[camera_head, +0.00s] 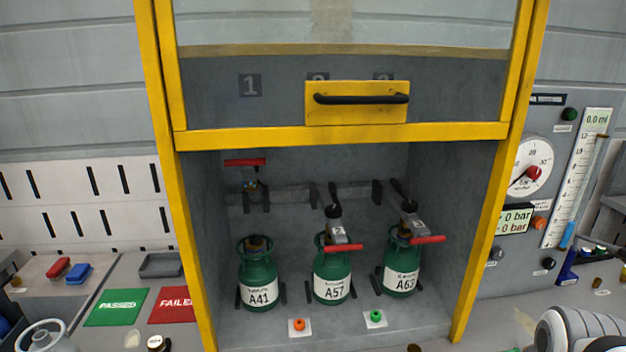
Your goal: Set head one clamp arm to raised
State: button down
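Head one (250,180) hangs at the rail under the number 1, above the green cylinder A41 (258,275) and apart from it. Its red clamp arm (245,161) lies about level at the top of the head. Two other heads, marked 2 (336,228) and 3 (411,222), sit on cylinders A57 (332,268) and A63 (401,268). Their red arms (345,247) show low, near the cylinder tops. My gripper is not in view; only a white part of my arm shows at the lower right.
A yellow-framed cabinet surrounds the heads; its sash (340,132) with a black handle (361,98) is up, leaving the front open. An orange button (299,324) and a green button (375,316) are on the cabinet floor. Gauges stand right; PASSED (117,306) and FAILED mats lie left.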

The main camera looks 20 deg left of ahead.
aim_at(250, 183)
jog(key=k, duration=1.05)
jog(key=u, duration=0.4)
jog(key=i, duration=1)
